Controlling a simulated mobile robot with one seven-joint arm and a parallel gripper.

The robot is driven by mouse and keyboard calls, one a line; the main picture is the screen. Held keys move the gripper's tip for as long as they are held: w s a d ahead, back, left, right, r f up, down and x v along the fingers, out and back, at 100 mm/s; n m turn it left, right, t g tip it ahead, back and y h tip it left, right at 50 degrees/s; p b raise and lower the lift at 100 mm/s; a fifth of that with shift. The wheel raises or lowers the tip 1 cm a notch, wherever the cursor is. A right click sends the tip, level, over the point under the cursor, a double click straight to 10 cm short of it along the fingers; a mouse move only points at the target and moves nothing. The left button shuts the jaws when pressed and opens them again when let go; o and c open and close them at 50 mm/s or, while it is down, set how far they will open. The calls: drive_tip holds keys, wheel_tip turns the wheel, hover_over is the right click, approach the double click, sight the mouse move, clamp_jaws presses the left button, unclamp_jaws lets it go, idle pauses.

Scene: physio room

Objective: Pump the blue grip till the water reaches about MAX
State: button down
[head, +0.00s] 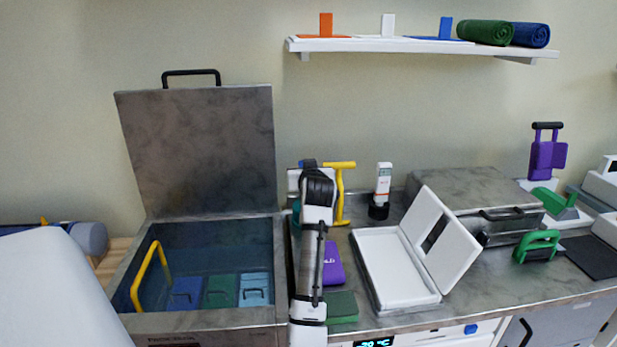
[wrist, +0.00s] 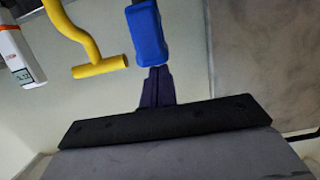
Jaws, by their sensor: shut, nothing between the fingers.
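The blue grip (wrist: 150,35) shows at the top of the wrist view, upright in the picture. In the head view only a small bit of the blue grip (head: 308,163) shows behind my arm. My gripper (wrist: 157,72) is shut and empty, its dark fingertips right at the grip's lower end in the wrist view; I cannot tell whether they touch. A yellow T-shaped pipe (head: 341,190) stands beside the grip. The open steel tank (head: 283,270) at the left holds bluish water over several coloured packs. No MAX mark can be made out.
The tank's raised lid (head: 198,150) stands behind it, and a yellow handle (head: 150,272) is inside. A white open case (head: 395,268), a purple pack (head: 333,262) and a white thermometer-like device (head: 383,184) crowd the counter right of my arm. A shelf (head: 420,46) hangs above.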

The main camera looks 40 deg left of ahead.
drive_tip(key=b+v, duration=0.1)
drive_tip(key=v, duration=0.5)
drive_tip(key=shift+d+b, duration=0.2)
drive_tip(key=shift+b, duration=0.1)
drive_tip(key=shift+s+r, duration=0.1)
drive_tip(key=shift+r, duration=0.05)
